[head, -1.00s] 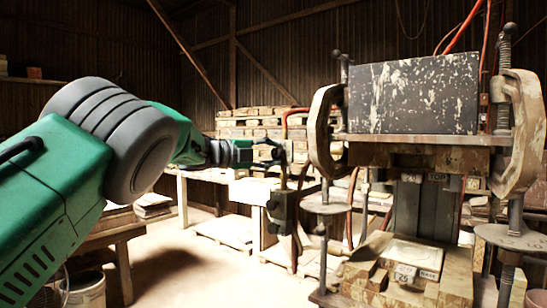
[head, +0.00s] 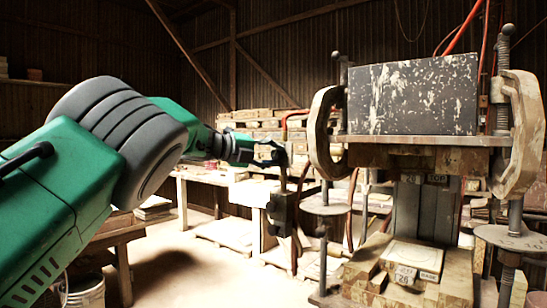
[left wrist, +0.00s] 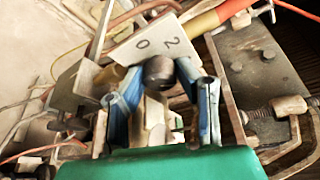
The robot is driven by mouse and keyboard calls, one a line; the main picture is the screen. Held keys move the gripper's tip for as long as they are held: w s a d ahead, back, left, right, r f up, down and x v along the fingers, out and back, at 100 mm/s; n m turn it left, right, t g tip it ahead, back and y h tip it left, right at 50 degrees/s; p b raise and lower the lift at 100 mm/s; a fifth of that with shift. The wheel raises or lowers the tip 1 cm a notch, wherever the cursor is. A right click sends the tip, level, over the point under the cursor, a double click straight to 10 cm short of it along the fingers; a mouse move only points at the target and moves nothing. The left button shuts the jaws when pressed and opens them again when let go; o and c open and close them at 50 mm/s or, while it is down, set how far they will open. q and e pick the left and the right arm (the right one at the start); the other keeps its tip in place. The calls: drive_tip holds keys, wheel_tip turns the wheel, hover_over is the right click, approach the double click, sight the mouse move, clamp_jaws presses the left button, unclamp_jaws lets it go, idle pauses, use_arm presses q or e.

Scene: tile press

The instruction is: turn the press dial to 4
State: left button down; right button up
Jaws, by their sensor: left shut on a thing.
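The press (head: 410,155) stands at the right of the head view, with a dark speckled block on top. My left gripper (head: 272,154) is at its left side, at a post with hoses. In the left wrist view, my left gripper (left wrist: 160,78) has its blue fingers on either side of a dark round dial knob (left wrist: 159,72) and is shut on it. Behind the knob is a pale scale plate (left wrist: 158,42) with the marks 0 and 2. I see no 4, and I cannot tell the dial's setting. My right gripper is in neither view.
Orange and red hoses and cables (left wrist: 222,14) run close around the dial. A metal bracket (left wrist: 262,62) is at its right in the wrist view. A bench (head: 205,174) stands behind my arm. The floor (head: 190,270) below is mostly clear.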

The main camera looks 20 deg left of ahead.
use_arm(q)
drive_tip(key=shift+d+f, duration=0.1)
drive_tip(key=shift+f, duration=0.4)
drive_tip(key=c, duration=1.3)
unclamp_jaws()
drive_tip(key=shift+c, duration=0.2)
drive_tip(key=shift+o, duration=0.7)
drive_tip(key=shift+r, duration=0.2)
drive_tip(key=shift+s+a+r, duration=0.15)
drive_tip(key=shift+s+a, duration=0.05)
drive_tip(key=v, duration=1.1)
drive_tip(key=shift+a, duration=0.2)
